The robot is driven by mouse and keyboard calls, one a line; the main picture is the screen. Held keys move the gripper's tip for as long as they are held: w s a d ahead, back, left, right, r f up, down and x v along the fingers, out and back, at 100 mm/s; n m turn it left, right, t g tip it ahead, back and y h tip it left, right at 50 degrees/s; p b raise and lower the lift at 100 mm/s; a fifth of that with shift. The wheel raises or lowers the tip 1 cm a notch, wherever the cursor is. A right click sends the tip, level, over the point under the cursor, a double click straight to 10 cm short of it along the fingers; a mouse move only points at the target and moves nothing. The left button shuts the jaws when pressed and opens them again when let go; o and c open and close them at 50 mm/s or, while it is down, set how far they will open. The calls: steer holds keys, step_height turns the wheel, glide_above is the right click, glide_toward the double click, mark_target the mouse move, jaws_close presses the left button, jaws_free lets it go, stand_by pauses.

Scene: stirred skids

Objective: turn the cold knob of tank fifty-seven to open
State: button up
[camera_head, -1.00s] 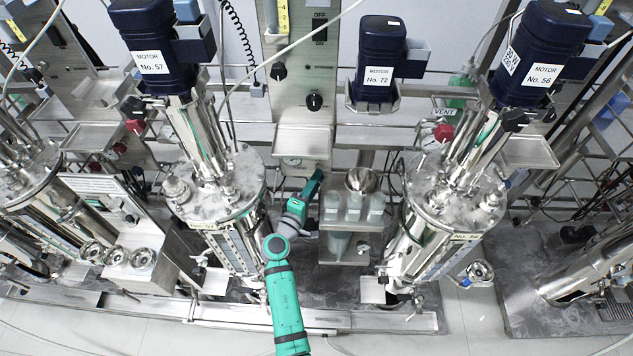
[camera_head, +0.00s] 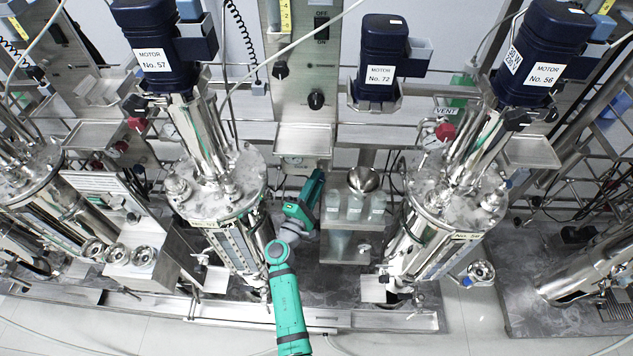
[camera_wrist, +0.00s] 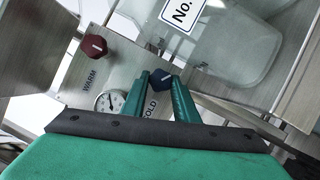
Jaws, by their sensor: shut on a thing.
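The cold knob (camera_wrist: 162,79) is a small dark blue knob beside the word COLD on a grey panel in the wrist view. My gripper (camera_wrist: 162,82) has its two green fingers on either side of it and is shut on it. The knob's turn angle is hard to tell. Tank fifty-seven (camera_head: 220,185) is the steel vessel left of centre in the head view, under the motor (camera_head: 155,62) labelled No. 57. In that view my green arm reaches in just right of this tank, and the fingertips and cold knob cannot be made out.
A dark red knob (camera_wrist: 94,46) marked WARM and a round dial gauge (camera_wrist: 110,101) are on the same panel. A rack of clear bottles (camera_head: 352,205) stands close right of my arm. Another steel tank (camera_head: 445,200) stands farther right.

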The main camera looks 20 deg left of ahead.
steer(key=o, duration=1.1)
steer(key=shift+s+a+f, duration=0.1)
steer(key=shift+s+f, duration=0.1)
steer(key=shift+s, duration=1.05)
steer(key=shift+s+a+f, duration=0.15)
steer(key=shift+s, duration=1.05)
steer(key=shift+s+a+f, duration=0.1)
steer(key=shift+s+f, duration=0.1)
steer(key=shift+s, duration=1.05)
